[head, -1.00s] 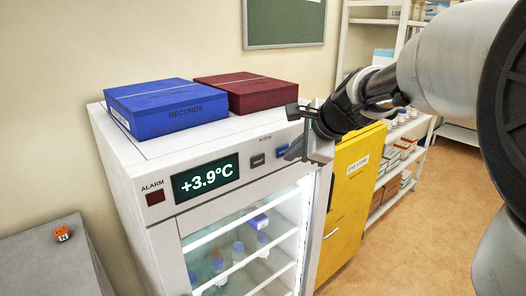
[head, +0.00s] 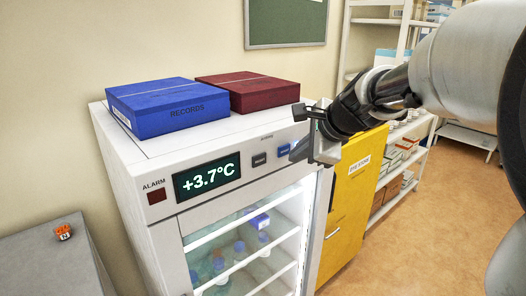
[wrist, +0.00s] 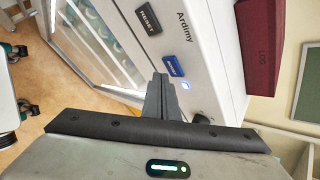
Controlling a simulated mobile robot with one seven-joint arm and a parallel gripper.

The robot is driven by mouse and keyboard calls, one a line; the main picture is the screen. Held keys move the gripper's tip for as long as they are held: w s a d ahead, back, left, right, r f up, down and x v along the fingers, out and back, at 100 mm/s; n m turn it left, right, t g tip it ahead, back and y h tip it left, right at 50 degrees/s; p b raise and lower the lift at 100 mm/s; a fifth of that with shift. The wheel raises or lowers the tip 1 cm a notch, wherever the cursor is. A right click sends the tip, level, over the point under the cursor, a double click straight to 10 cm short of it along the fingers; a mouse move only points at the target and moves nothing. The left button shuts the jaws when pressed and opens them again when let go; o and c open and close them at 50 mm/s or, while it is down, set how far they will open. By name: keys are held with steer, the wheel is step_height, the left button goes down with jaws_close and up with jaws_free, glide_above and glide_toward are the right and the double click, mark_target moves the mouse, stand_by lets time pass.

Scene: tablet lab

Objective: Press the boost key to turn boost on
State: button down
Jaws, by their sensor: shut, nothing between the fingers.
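The fridge's control panel (head: 222,172) carries a dark reset key (head: 259,159) and, to its right, the blue boost key (head: 284,149). In the wrist view the blue boost key (wrist: 173,66) shows near the shut fingertips, with a small bluish-white lit mark (wrist: 186,86) beside it. My gripper (head: 297,153) is shut and empty, just right of the boost key in the head view. In the wrist view its fingertips (wrist: 160,77) are close to the key but do not cover it. I cannot tell the exact gap. The display (head: 207,177) reads +3.7°C.
A blue records box (head: 167,104) and a dark red box (head: 249,93) lie on the fridge top. The red alarm light (head: 156,197) is at the panel's left. A yellow cabinet (head: 352,190) and white shelves stand to the right.

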steer(key=shift+s+d+b, duration=0.35)
steer(key=shift+s+d, duration=0.5)
steer(key=shift+s, duration=0.35)
steer(key=shift+s+d+b, duration=0.3)
steer(key=shift+s+d, duration=0.55)
steer(key=shift+s, duration=0.3)
steer(key=c, duration=2.5)
jaws_free()
